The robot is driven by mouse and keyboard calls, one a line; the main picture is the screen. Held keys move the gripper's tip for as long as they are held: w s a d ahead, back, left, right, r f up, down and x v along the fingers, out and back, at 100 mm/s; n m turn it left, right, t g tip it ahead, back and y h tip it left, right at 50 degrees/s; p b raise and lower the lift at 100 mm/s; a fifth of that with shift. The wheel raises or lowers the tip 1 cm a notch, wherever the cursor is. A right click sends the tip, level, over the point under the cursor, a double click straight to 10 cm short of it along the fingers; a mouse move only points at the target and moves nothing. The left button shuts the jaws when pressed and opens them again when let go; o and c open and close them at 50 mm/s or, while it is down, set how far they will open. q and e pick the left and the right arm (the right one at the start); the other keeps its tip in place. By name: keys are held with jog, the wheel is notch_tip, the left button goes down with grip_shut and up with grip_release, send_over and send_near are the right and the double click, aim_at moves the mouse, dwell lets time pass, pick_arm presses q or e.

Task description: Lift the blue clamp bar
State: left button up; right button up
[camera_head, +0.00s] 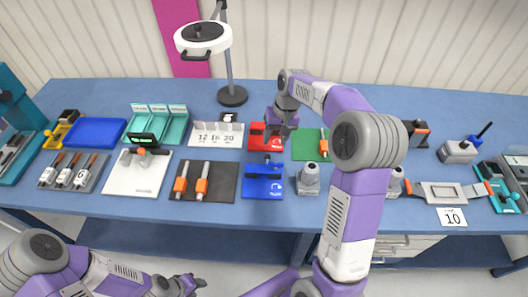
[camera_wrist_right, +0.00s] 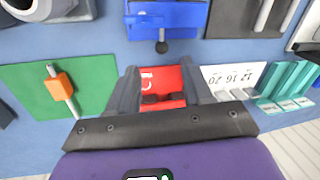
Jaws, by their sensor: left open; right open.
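The blue clamp (camera_head: 263,182), with its bar and a dark knob at its back edge, lies on the bench at the middle front. In the right wrist view the blue clamp (camera_wrist_right: 168,16) is at the top edge, partly cut off. My right gripper (camera_head: 278,139) is open and empty over the red clamp (camera_head: 257,136), behind the blue one. In the wrist view the red clamp (camera_wrist_right: 162,78) shows between the spread fingers; contact cannot be told. My left gripper (camera_head: 193,284) is low at the front left, below the bench edge, away from the clamps.
A dark mat (camera_head: 222,183) with orange-handled tools lies left of the blue clamp. A grey fixture (camera_head: 308,180) stands to its right. A green mat (camera_head: 308,146) lies right of the red clamp. A white number stand (camera_head: 217,134) and a lamp (camera_head: 232,95) are behind.

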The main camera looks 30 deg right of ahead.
aim_at(268, 155)
pick_arm(q)
jog(key=shift+w+f+b, duration=0.25)
jog(key=shift+f+b, duration=0.25)
jog(key=shift+f, duration=0.25)
jog(key=shift+w+f+b, duration=0.25)
jog(key=shift+f+b, duration=0.2)
jog(key=shift+f, duration=0.25)
pick_arm(e)
jog(key=shift+w+a+f, duration=0.25)
jog(key=shift+f, duration=1.25)
jog(key=shift+w+a+f, duration=0.2)
jog(key=shift+w+f, duration=0.1)
jog(key=shift+f, duration=1.2)
jog(key=shift+w+a+f, duration=0.25)
jog(key=shift+f, duration=1.25)
grip_shut()
